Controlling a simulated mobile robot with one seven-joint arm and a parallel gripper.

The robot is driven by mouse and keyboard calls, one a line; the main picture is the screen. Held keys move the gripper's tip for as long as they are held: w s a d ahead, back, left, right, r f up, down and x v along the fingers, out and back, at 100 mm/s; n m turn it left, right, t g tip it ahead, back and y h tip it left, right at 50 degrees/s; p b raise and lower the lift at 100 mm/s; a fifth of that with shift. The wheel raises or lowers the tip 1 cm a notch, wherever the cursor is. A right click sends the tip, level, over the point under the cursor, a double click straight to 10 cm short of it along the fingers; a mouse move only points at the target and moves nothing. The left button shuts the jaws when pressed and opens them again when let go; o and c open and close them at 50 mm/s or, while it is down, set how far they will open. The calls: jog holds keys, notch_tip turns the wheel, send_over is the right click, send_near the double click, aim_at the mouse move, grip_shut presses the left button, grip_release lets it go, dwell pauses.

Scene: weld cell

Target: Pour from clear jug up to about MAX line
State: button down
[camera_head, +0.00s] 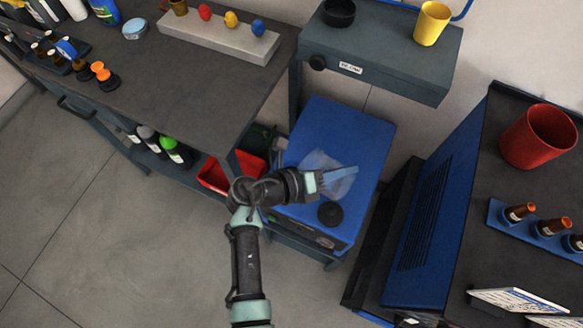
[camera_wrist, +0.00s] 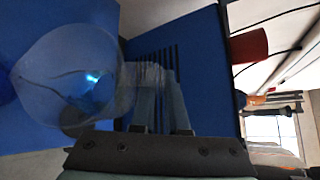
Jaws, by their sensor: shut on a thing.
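The clear jug (camera_head: 318,161) shows as a faint see-through shape over the blue box-like unit (camera_head: 345,122) in the head view. In the wrist view the jug (camera_wrist: 62,75) fills the left side, its mouth rim seen as a wide loop. My gripper (camera_head: 345,173) is shut on the jug; in the wrist view its fingers (camera_wrist: 160,85) close around the handle part. How much liquid is inside I cannot tell. A black round cap or opening (camera_head: 330,213) is on the blue unit's top, just below the jug in the picture. No MAX line is readable.
A workbench (camera_head: 200,90) stands at left, with red bins (camera_head: 217,175) beneath. A grey shelf (camera_head: 390,60) with a yellow cup (camera_head: 431,23) is behind the unit. A dark cabinet at right carries a red bucket (camera_head: 538,136). The floor at lower left is clear.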

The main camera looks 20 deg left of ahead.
jog(key=shift+d+r+y+p, duration=0.2)
jog(key=shift+d+y+p, duration=0.1)
jog(key=shift+d+p, duration=0.2)
jog(key=shift+f+m+y, duration=0.3)
jog(key=shift+f+m, duration=0.1)
jog(key=shift+f, duration=0.1)
jog(key=y+p, duration=0.1)
jog(key=p, duration=0.2)
jog(key=shift+s+d+f+m, duration=0.1)
jog(key=shift+d+f+m, duration=0.2)
jog(key=shift+d+f, duration=0.1)
jog(key=shift+f+g, duration=0.2)
jog(key=shift+g, duration=0.1)
jog(key=shift+d+r+p, duration=0.1)
jog(key=shift+r+p, duration=0.05)
jog(key=shift+p, duration=0.25)
jog(key=shift+d+y+p, duration=0.15)
jog(key=shift+y+p, duration=0.15)
jog(key=shift+p, duration=0.1)
jog(key=d+f+m+y+p, duration=0.3)
jog(key=d+f+y+p, duration=0.2)
jog(key=p, duration=0.3)
jog(key=shift+f, duration=0.85)
